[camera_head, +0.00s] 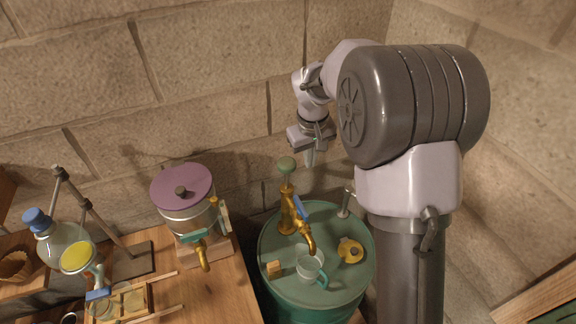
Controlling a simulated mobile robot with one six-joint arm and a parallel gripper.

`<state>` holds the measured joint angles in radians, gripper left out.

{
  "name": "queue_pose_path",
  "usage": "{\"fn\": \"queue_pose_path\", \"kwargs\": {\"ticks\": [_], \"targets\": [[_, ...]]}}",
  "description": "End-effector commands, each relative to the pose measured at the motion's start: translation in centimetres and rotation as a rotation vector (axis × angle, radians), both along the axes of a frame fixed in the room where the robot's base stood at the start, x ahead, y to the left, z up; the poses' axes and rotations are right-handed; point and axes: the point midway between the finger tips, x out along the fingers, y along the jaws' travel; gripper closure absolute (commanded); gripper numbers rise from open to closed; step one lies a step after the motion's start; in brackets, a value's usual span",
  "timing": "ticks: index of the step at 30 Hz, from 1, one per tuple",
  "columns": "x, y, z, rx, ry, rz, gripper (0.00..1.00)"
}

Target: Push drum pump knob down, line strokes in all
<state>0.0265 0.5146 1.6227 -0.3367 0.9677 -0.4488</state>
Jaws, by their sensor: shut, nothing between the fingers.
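The drum pump is brass (286,215), with a spout at the right and a blue lever, and stands on the green drum (345,297). My gripper (310,158) is shut and empty, pointing down just right of the knob in the picture. A gap shows between them; their difference in depth is hard to judge. A clear cup with a teal handle (309,268) stands on the drum top below the spout.
A yellow round thing (351,250), a small wooden block (273,268) and a thin grey pipe (346,204) are on the drum top. Left is a wooden bench (228,293) with a purple-lidded pot (184,190) and a flask (62,245). Stone walls close the back.

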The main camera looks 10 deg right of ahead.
Motion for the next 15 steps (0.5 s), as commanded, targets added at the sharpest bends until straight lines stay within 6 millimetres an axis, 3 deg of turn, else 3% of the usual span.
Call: {"fn": "queue_pose_path", "kwargs": {"ticks": [1,7,11,15], "targets": [[0.4,-1.0,-1.9,-0.016,-0.075,-0.012,1.0],[2.3,-3.2,-3.9,-0.022,-0.452,-0.04,1.0],[2.2,-2.7,-3.7,0.042,-0.694,-0.034,1.0],[0.6,-0.8,-2.7,0.153,-0.913,-0.01,1.0]]}}
